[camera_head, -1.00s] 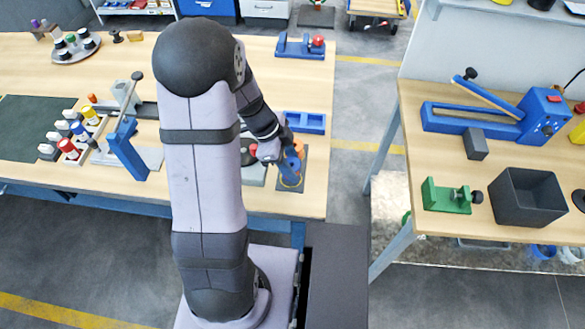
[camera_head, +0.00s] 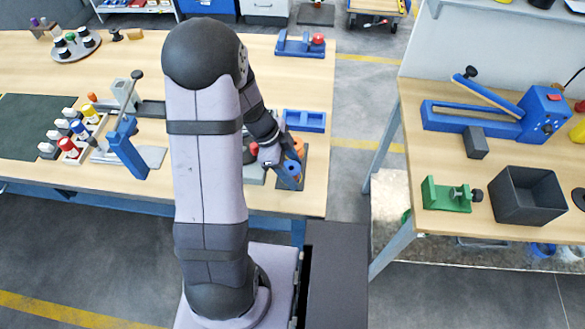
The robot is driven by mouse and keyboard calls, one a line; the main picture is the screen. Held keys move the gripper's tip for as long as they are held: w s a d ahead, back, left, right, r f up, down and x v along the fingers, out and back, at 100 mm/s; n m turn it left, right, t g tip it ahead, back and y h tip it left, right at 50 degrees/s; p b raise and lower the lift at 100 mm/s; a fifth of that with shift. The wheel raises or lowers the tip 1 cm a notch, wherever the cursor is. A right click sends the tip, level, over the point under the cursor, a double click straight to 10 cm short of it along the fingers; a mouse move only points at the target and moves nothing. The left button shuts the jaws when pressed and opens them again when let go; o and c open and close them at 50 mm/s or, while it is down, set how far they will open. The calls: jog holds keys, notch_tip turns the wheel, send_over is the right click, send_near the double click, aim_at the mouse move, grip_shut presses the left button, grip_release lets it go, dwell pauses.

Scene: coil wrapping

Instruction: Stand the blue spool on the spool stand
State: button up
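The blue spool (camera_head: 292,169) is at the front right of the left table, beside my gripper (camera_head: 287,178). It is small and partly covered by my gripper. My gripper reaches down at the spool, and its fingers are too small and overlapped to show whether they are open or closed on it. A dark flat plate (camera_head: 303,178) lies under the spool and may be the base of the spool stand. I cannot tell whether the spool touches it. An orange round part (camera_head: 297,144) shows just behind the blue spool.
A blue lever fixture (camera_head: 128,148) and several coloured spools (camera_head: 72,150) are to the left. My arm hides the table's middle. A black bin (camera_head: 527,196) stands on the right table.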

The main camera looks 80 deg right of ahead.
jog(key=shift+r, duration=0.15)
jog(key=shift+r, duration=0.1)
jog(key=b+v, duration=0.3)
jog(key=v, duration=0.8)
jog(key=shift+w+r, duration=0.25)
jog(key=shift+r, duration=0.1)
jog(key=shift+w, duration=0.1)
jog(key=w+a+f+n+t+h, duration=0.1)
jog(key=w+a+n, duration=0.65)
jog(key=w, duration=0.25)
jog(key=w+a+f+n+t, duration=0.1)
jog(key=w+a+n+t, duration=0.1)
jog(key=w+a+n, duration=0.55)
jog(key=w+a+f+n, duration=0.1)
jog(key=w+a+n, duration=0.1)
jog(key=a+n, duration=0.8)
jog(key=w+a+f+n+t+y, duration=0.1)
jog(key=w+a+f+n, duration=0.1)
jog(key=a+n, duration=0.8)
jog(key=shift+w+a+n, duration=0.4)
jog(key=shift+w+n, duration=0.1)
jog(key=shift+w, duration=0.3)
